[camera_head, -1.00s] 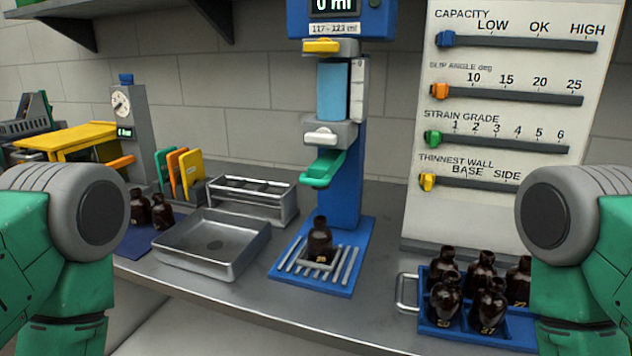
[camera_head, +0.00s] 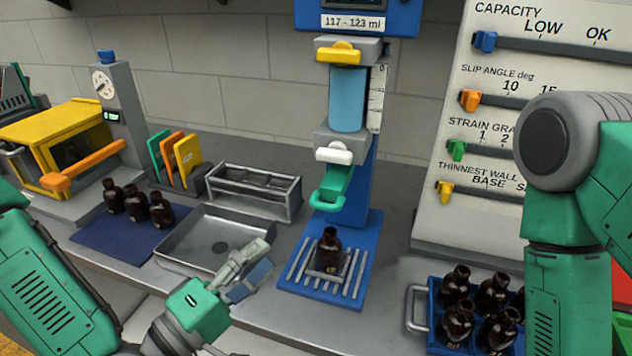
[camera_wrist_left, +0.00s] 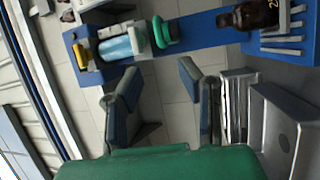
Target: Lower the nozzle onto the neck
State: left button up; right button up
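The blue filling station has a green spout-like part (camera_head: 333,187), probably the nozzle, below a white knob (camera_head: 333,152). An amber bottle (camera_head: 329,250) stands upright on the slatted base (camera_head: 316,288) under it, its open neck apart from the green part. In the left wrist view the station lies sideways, with the green part (camera_wrist_left: 165,32) and the bottle (camera_wrist_left: 250,16) near the top. My left gripper (camera_head: 248,270) is left of the bottle and lower in the picture, over the counter's front. In the left wrist view its fingers (camera_wrist_left: 160,95) are apart and empty. My right gripper is out of view.
A steel tray (camera_head: 175,262) and a metal rack (camera_head: 287,205) stand left of the station. Several bottles sit in a blue crate (camera_head: 435,345) at the right. More bottles stand on a dark blue mat (camera_head: 98,240). The slider board (camera_head: 450,215) stands behind the crate.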

pick_arm(q)
jog(key=p, duration=0.1)
send_near(326, 206)
jog(key=x, duration=0.5)
jog(key=p+x, duration=0.1)
jog(key=x, duration=0.1)
jog(key=p+x, duration=0.1)
jog(key=x, duration=0.2)
jog(key=shift+w+a+f, duration=0.3)
jog(key=shift+w+a, duration=0.05)
jog(key=shift+w, duration=0.05)
jog(key=shift+d, duration=0.3)
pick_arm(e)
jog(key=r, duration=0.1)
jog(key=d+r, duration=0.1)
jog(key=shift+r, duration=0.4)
pick_arm(q)
grip_shut()
jog(key=shift+f, duration=0.1)
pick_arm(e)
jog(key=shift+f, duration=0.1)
